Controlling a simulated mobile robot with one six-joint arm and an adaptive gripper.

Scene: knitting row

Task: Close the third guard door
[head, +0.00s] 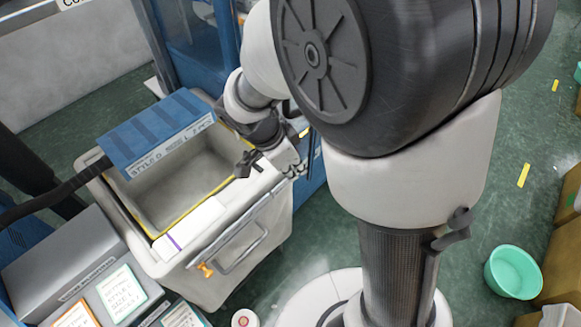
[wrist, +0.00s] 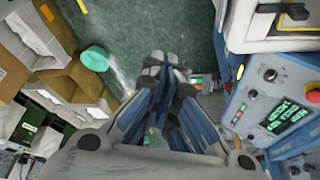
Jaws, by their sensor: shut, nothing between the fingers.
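In the head view my gripper (head: 268,160) hangs over the right rim of a pale wheeled bin, with its fingers shut and nothing held. In the wrist view the dark fingers of my gripper (wrist: 168,72) are together over the green floor. A blue-framed machine front (head: 185,40) stands behind the bin in the head view, partly hidden by my arm. It may carry a guard door, but I cannot tell which door it is or whether it is open. No guard door is clearly identifiable in the wrist view.
The pale bin (head: 222,262) has a grey handle and a blue label flap (head: 155,130). A grey box (head: 70,262) stands left of it. A control panel (wrist: 282,112) is at the wrist view's right. A teal basin (head: 513,271) and cardboard boxes (head: 562,255) are at right.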

